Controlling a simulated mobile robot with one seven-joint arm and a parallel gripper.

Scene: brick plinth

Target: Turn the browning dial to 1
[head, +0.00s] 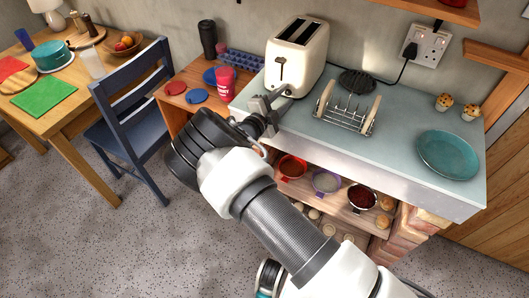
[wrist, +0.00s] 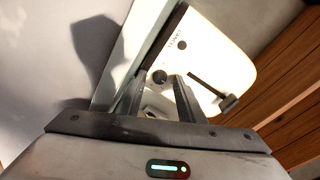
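The cream toaster (head: 298,55) stands on the pale blue worktop, with its front and dark lever towards my arm. In the wrist view its front panel (wrist: 215,55) is tilted and shows the lever (wrist: 213,88) and small dark round buttons. A pale rounded part, which looks like the browning dial (wrist: 158,102), shows partly between my fingers; its number marks cannot be read. My gripper (head: 279,99) is at the toaster's lower front. In the wrist view my gripper (wrist: 157,82) has its two fingers apart; contact with the dial cannot be made out.
A toast rack (head: 346,112) stands right of the toaster, and a teal plate (head: 448,154) lies farther right. A red cup (head: 225,84) is on the lower wooden surface at left. Bowls (head: 327,181) sit on the shelf below. The worktop between rack and plate is clear.

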